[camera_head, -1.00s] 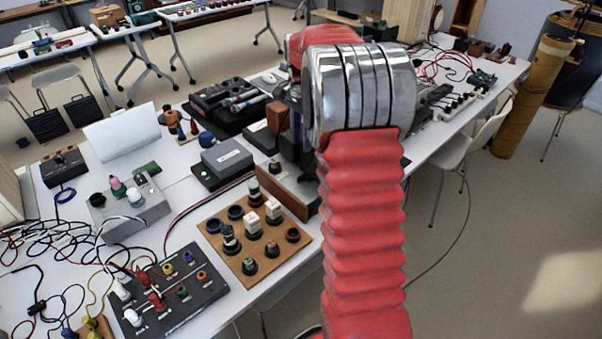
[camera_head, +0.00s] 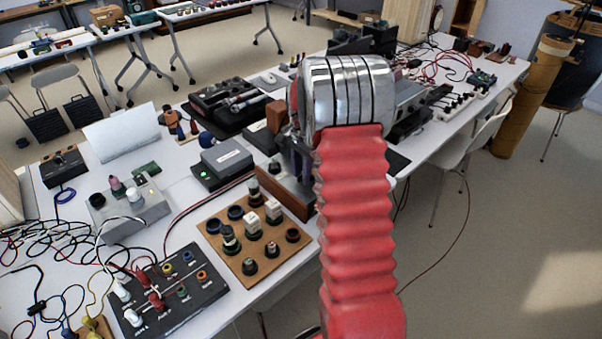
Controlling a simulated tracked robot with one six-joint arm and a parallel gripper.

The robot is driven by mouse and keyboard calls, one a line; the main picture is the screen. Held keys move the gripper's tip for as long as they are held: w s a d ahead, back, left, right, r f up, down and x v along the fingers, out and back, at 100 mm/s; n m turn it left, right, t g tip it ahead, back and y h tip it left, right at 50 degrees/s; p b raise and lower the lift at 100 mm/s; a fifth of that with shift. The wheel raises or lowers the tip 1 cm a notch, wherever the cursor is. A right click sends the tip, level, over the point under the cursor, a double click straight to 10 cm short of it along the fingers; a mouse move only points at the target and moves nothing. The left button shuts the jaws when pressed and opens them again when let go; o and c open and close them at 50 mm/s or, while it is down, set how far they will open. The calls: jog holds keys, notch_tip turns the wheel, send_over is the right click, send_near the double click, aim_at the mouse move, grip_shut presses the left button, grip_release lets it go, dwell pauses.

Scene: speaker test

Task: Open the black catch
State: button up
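My red, ribbed arm with its chrome joint rises through the middle of the view and covers part of the long table. I cannot pick out the black catch for certain. Black equipment (camera_head: 367,40) stands on the table behind the chrome joint. A grey and black device (camera_head: 408,108) is partly covered just right of the joint. A dark device on a wooden base (camera_head: 287,192) stands just left of the arm, partly hidden by it.
A wooden board with knobs (camera_head: 213,226), a black panel with coloured sockets (camera_head: 176,292) and a grey box (camera_head: 227,157) crowd the table's near left part. Loose cables lie at the left. A white chair (camera_head: 460,145) stands by the right edge. The floor at right is clear.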

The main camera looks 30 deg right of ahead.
jog(key=shift+f, duration=0.2)
grip_shut()
dwell(0.4)
